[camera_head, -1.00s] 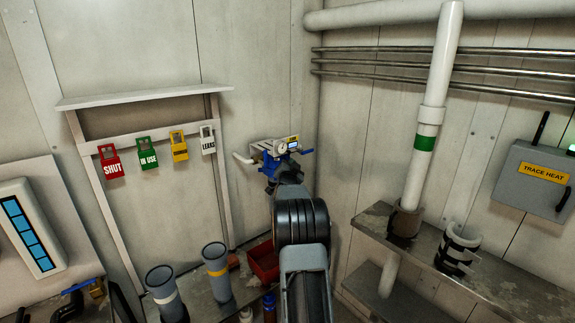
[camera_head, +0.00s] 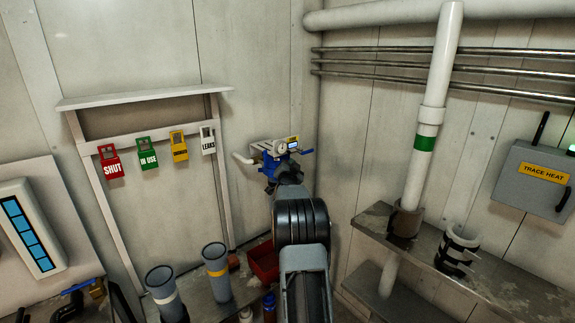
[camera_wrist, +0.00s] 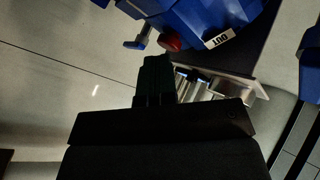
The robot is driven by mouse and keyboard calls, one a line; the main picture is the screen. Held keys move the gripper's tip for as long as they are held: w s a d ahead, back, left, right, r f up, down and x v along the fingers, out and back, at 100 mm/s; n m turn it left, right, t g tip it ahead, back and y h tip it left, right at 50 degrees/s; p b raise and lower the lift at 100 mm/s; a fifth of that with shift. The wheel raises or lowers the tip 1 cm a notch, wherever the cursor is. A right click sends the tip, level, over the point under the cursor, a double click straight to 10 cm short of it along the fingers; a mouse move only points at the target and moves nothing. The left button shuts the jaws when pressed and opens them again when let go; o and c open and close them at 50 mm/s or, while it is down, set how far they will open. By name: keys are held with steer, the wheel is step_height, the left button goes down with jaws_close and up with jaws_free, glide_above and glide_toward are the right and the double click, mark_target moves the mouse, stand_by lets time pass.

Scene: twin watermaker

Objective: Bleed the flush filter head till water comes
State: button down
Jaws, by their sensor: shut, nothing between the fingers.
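The blue flush filter head (camera_head: 270,168) is on the far wall, with a round gauge (camera_head: 281,147) and a yellow label on top. In the wrist view the blue head (camera_wrist: 205,15) fills the top. A small red part (camera_wrist: 171,42) shows on its underside, between a blue lever (camera_wrist: 138,41) and a white label (camera_wrist: 219,38) that reads OUT upside down. My gripper (camera_wrist: 157,62) is shut and empty, its dark fingertips just below the red part in the picture. I cannot tell whether they touch it. In the head view my arm hides the fingers. No water shows.
A white pipe (camera_head: 243,159) runs left from the head. Below stand a red bin (camera_head: 263,262) and grey cylinders (camera_head: 216,270). Tags hang on a rack (camera_head: 150,133) at left. A shelf (camera_head: 490,280) with a thick white pipe (camera_head: 437,80) is at right.

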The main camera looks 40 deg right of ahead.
steer(key=shift+s, duration=0.15)
steer(key=shift+s+a+b, duration=0.1)
steer(key=shift+s+b, duration=0.65)
steer(key=shift+b, duration=0.3)
steer(key=shift+s+a+b, duration=0.15)
steer(key=shift+s+b, duration=2.35)
